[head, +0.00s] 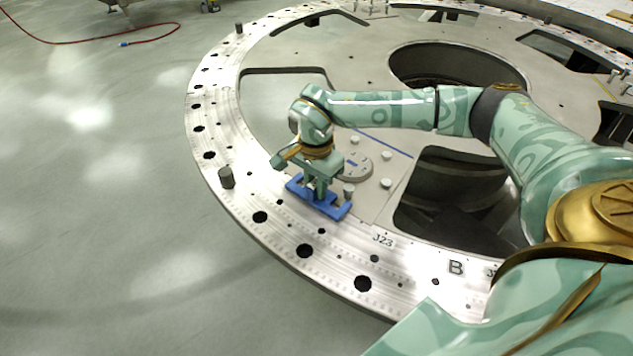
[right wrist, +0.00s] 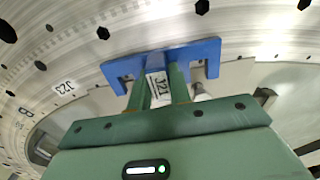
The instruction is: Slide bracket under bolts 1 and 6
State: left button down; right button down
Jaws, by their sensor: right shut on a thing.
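The blue bracket (head: 335,210) lies at the near-left rim of the turret plate (head: 232,132). My right gripper (head: 320,192) reaches down and is shut on the bracket. In the right wrist view the bracket (right wrist: 202,51) spans beyond the green fingers (right wrist: 160,86), with open notches at its ends. A round disc (head: 356,167) sits just behind the gripper. Pale bolts stand around it, among them a rear bolt (head: 355,140), a right bolt (head: 386,183) and a near bolt (head: 349,190) close to the bracket. Bolt numbers are not readable. My left gripper is out of view.
A dark upright peg (head: 226,177) stands on the rim left of the bracket. Large openings cut the plate, one (head: 455,195) right of the disc. The rim has several dark holes and a J23 label (head: 383,240). The grey floor lies beyond the rim.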

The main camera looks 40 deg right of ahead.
dwell(0.3)
jog(key=shift+d, duration=0.1)
jog(key=shift+w+d, duration=0.25)
jog(key=shift+d, duration=0.45)
jog(key=shift+d, duration=0.15)
dwell(0.3)
jog(key=shift+w+d, duration=0.2)
jog(key=shift+d, duration=0.55)
jog(key=shift+d+p, duration=0.2)
jog(key=shift+p, duration=0.15)
jog(key=shift+w+d, duration=0.1)
jog(key=shift+d, duration=0.15)
jog(key=shift+f, duration=0.15)
dwell(0.5)
